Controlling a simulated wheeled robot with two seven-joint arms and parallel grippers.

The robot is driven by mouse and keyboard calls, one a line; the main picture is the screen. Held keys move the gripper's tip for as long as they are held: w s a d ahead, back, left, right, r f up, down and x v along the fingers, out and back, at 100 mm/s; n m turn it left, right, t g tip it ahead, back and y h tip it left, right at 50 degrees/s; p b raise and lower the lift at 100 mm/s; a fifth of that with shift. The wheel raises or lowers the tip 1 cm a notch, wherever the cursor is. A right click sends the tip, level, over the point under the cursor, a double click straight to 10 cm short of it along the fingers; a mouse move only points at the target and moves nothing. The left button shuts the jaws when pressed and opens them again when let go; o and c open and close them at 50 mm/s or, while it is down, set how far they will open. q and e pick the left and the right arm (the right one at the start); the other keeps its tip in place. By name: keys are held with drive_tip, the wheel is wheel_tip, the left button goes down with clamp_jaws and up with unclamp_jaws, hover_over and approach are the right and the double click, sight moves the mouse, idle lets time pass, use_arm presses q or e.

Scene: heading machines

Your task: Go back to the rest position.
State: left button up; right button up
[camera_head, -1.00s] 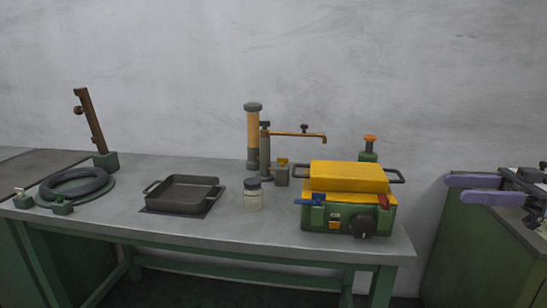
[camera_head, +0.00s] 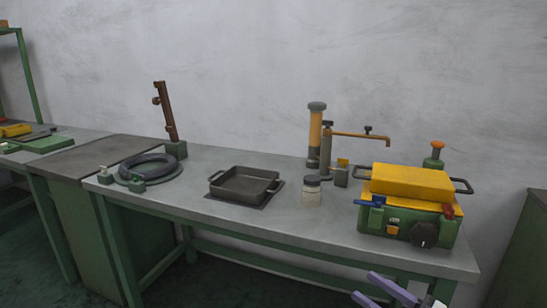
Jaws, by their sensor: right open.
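My right gripper (camera_head: 364,285) shows at the bottom edge, right of centre, with its two purple fingers spread apart and nothing between them. It is in front of the grey workbench (camera_head: 205,158), below its front edge in the picture; the rest of it is cut off by the frame. My left gripper is not in view.
On the bench stand a green machine with a yellow top (camera_head: 408,182), a lidded jar (camera_head: 312,190), a dark square pan (camera_head: 244,184), a coiled black hose (camera_head: 147,167), a rusty upright bar (camera_head: 167,112) and an orange-and-grey column (camera_head: 315,135). Green floor (camera_head: 45,250) lies open at lower left.

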drive_tip(key=s+a+f+m+t+h, duration=0.1)
drive_tip(key=s+a+f+m+h, duration=0.4)
drive_tip(key=f, duration=0.4)
drive_tip(key=s+a+f+m+g+h, duration=0.1)
drive_tip(key=s+f, duration=0.3)
drive_tip(key=s, duration=0.4)
drive_tip(key=s+a+f+m+g+h, duration=0.1)
drive_tip(key=s+f+g+h, duration=0.2)
drive_tip(key=s, duration=0.5)
drive_tip(key=s+a+f+g+h, duration=0.2)
drive_tip(key=s+f, duration=0.3)
drive_tip(key=s, duration=0.3)
drive_tip(key=shift+s+f+m+g, duration=0.2)
drive_tip(key=shift+f+m+g, duration=0.1)
drive_tip(key=shift+f+m, duration=0.1)
